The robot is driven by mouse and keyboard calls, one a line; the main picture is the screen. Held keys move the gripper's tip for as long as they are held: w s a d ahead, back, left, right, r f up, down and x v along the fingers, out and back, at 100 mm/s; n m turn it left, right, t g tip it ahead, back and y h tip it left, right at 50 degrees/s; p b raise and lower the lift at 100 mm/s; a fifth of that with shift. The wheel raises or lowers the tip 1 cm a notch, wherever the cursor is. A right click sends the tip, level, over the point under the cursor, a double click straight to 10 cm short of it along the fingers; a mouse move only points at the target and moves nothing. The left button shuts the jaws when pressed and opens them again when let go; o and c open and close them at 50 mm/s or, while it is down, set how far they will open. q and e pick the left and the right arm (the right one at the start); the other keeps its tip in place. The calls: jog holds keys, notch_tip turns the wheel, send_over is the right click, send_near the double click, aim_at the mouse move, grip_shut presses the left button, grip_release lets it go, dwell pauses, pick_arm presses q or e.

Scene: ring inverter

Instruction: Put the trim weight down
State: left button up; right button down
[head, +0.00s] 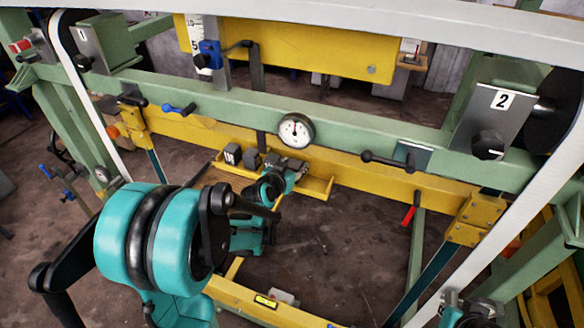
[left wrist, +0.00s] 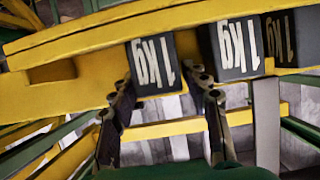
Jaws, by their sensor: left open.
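Dark grey trim weights marked 1kg sit on the yellow shelf (head: 317,187) below the green beam. Two show clearly in the head view, one at the left (head: 232,154) and one beside it (head: 251,159). My left gripper (head: 284,164) is at the shelf, to the right of these two. In the left wrist view, its open fingers (left wrist: 163,82) lie on either side of the lower end of one trim weight (left wrist: 153,66). Visible gaps separate both fingers from that weight. Two more weights (left wrist: 236,46) (left wrist: 281,37) stand to its right. My right gripper is not clear at the lower right edge.
A dial gauge (head: 296,131) and a dark handle (head: 388,161) are on the green beam (head: 345,134) above the shelf. A red-handled lever (head: 411,208) hangs to the right. A yellow bar with a spirit level (head: 265,301) runs low in front. White ring rails flank both sides.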

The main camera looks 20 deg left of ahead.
pick_arm(q)
jog(key=shift+r, duration=0.2)
jog(key=shift+s+r, duration=0.1)
jog(key=shift+s, duration=0.35)
jog(key=a+v, duration=0.1)
jog(key=v, duration=1)
jog(key=s+d+f+g, duration=0.4)
jog(key=s+d+g, duration=0.2)
jog(key=s+d, duration=0.6)
jog(key=s, duration=0.3)
jog(key=shift+s+d+f+m+g+h, duration=0.2)
jog(key=shift+s+m+g+h, duration=0.1)
jog(key=shift+s+h, duration=0.1)
jog(key=shift+w+d, duration=0.1)
